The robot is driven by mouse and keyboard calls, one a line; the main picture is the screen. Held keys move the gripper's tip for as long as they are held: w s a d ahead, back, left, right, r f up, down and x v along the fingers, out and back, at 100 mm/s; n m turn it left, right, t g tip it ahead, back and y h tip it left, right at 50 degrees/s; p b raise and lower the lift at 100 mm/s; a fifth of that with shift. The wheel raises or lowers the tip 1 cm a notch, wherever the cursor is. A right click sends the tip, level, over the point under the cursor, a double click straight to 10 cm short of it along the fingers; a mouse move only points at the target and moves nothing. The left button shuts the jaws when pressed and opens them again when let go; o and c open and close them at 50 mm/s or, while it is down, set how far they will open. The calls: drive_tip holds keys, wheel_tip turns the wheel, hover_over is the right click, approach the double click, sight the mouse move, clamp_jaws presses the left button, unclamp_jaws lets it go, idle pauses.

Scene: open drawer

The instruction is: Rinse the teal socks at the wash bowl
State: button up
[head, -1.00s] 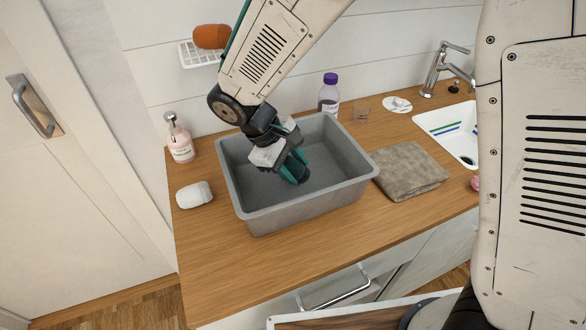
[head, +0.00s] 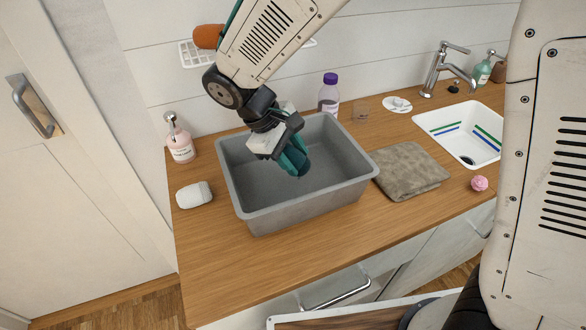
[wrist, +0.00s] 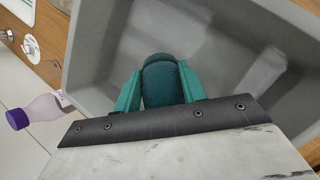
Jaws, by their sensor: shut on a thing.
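My gripper (wrist: 160,88) is shut on the teal socks (wrist: 161,78), a dark teal rolled bundle between its two green fingers. In the head view the socks (head: 294,160) hang from the gripper (head: 284,148) over the inside of the grey wash bowl (head: 250,216). The bowl is a rectangular grey tub on the wooden counter. Its walls also show around the socks in the wrist view (wrist: 225,40). I cannot tell whether the socks touch the bowl's floor or whether there is water in it.
A folded brown towel (head: 410,170) and a white sink (head: 465,150) lie to the right. The counter front (head: 240,265) is clear.

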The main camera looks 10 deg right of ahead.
sight(294, 151)
drive_tip(key=shift+r, duration=5)
wheel_tip(294, 151, up, 4)
drive_tip(key=shift+d, duration=0.1)
